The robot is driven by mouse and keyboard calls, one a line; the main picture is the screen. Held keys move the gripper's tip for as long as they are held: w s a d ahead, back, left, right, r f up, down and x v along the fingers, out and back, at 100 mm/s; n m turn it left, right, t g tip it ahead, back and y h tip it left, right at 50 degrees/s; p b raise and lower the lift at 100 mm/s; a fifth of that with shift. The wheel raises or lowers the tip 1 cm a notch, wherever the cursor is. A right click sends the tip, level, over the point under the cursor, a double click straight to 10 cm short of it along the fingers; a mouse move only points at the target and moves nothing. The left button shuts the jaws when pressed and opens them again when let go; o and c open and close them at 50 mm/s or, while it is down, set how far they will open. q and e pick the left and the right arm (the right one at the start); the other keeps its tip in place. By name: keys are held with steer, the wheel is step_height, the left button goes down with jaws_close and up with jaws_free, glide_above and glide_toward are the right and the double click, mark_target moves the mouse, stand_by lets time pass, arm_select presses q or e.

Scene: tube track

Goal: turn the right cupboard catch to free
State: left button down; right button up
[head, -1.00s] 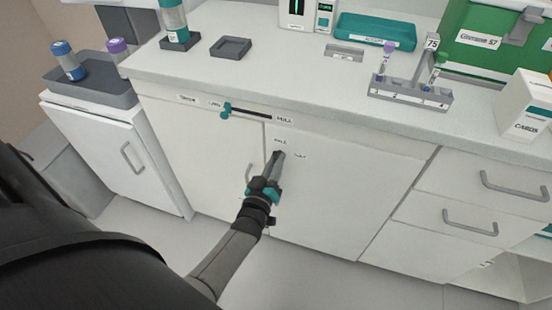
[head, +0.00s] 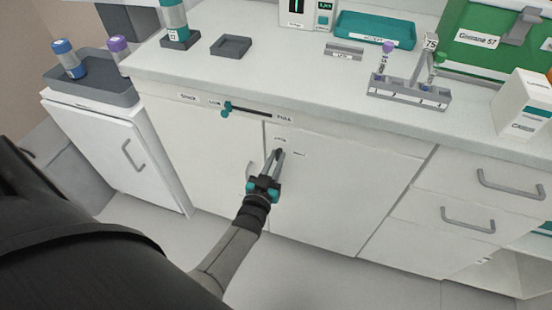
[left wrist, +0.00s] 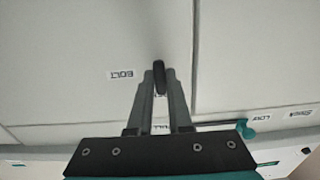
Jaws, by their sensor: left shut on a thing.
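The right cupboard catch (left wrist: 159,75) is a small dark handle on the pale cupboard door (head: 335,195), near the door's left edge. In the left wrist view it lies between my fingertips, pointing up the picture. My left gripper (head: 278,155) is shut on it, and in the left wrist view the gripper (left wrist: 159,82) covers its lower part. One small label sits above the catch in the head view and another, reading BOLT (left wrist: 121,74), sits beside it. The catch's exact angle is hard to tell in the head view. My right gripper is not in view.
A teal slide knob (head: 226,109) on a dark track sits above the left door, close to my gripper. Drawers with grey handles (head: 468,220) are at right. The counter above holds a tube rack (head: 408,94) and a teal tray (head: 375,30). Floor in front is clear.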

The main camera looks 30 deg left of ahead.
arm_select(q)
steer(key=c, duration=0.8)
jaws_free()
steer(key=shift+c, duration=0.2)
